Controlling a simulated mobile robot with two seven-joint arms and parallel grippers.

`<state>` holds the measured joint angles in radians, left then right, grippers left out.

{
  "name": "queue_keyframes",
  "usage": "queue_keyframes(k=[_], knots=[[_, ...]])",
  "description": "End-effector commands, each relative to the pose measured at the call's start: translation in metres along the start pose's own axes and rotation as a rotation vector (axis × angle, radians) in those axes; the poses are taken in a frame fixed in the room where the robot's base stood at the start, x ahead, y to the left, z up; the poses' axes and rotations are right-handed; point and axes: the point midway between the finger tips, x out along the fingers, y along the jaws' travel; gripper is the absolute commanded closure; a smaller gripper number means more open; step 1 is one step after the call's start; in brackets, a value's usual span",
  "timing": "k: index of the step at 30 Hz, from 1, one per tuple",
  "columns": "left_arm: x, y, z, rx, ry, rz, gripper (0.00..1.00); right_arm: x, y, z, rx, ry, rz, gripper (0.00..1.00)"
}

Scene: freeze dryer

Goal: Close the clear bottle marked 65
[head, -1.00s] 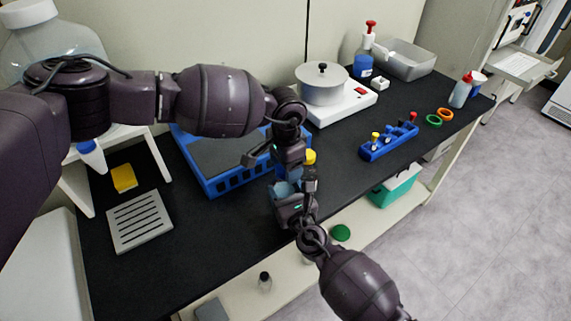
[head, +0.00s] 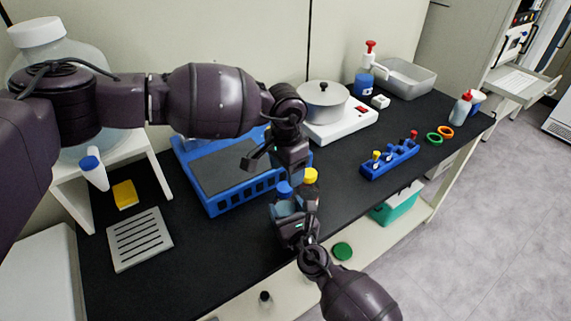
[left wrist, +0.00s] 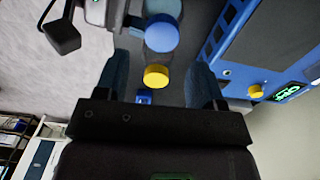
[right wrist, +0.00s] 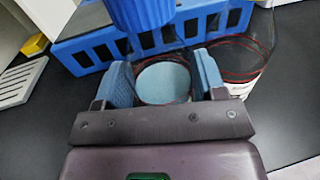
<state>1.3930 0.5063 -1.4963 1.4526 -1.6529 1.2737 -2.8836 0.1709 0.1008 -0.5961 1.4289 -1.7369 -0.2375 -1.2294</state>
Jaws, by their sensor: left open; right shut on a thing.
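My right gripper (head: 290,212) is shut on a clear bottle (right wrist: 163,83), whose light-blue inside shows between its fingers in the right wrist view. A blue cap (head: 284,188) is directly above that bottle; I cannot tell whether it is seated. The cap also shows in the left wrist view (left wrist: 162,35) and right wrist view (right wrist: 140,12). My left gripper (head: 277,168) is open, just above the blue cap. A yellow cap (head: 309,175) is beside it, and a second clear bottle (right wrist: 245,72) stands to the right in the right wrist view. No 65 is readable.
A blue-framed tray (head: 225,185) lies close behind the grippers. A hotplate (head: 345,122) with a pot (head: 324,98) stands further back. A blue rack (head: 390,160) is to the right, a slotted grey plate (head: 140,238) to the left. The black bench between is mostly clear.

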Motion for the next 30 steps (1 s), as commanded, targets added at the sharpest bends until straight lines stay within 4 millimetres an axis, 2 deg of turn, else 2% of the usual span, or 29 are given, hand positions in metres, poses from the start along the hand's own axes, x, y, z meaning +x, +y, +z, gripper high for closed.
queue_keyframes(k=[30], knots=[[-0.014,0.001,0.0,-1.436,0.004,0.01,0.38,0.0,0.0,0.0,0.0,0.0,0.0,1.0]])
